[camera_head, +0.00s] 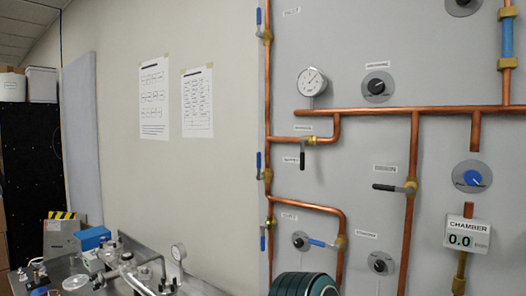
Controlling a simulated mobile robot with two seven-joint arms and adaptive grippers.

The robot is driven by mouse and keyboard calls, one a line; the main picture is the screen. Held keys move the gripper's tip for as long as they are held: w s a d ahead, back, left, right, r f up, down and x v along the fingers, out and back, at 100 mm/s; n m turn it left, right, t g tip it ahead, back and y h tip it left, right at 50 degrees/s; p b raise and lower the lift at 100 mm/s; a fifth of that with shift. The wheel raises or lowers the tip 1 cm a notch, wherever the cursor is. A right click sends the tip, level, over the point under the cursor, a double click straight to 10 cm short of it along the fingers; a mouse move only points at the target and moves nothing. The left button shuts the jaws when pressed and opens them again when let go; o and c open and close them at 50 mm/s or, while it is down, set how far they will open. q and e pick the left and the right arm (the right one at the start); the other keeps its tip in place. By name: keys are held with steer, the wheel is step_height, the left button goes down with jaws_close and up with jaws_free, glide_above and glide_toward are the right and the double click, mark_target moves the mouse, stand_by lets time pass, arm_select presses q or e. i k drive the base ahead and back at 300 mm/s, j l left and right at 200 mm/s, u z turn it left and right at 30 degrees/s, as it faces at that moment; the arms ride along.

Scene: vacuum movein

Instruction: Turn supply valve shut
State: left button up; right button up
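A grey wall panel carries copper pipes with several lever valves and round knobs. Most small labels are too blurred to read, so I cannot tell which valve is the supply valve. A black lever (303,160) hangs straight down from a brass fitting on a short horizontal pipe. A blue lever (259,160) stands upright beside the left vertical pipe, with a label to its right. Other blue levers are on this pipe above (259,17) and below (263,242). A black lever (385,187) lies horizontal at right. Neither gripper is in view.
A pressure gauge (312,82) and a black knob (376,86) are high on the panel. A chamber display (466,238) reads 0.0. A blue horizontal lever (318,243) is low. Equipment (125,270) stands bottom left. A dark teal ringed object (305,286) shows at the bottom edge.

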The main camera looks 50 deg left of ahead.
mark_target(260, 176)
steer(key=u, duration=1.35)
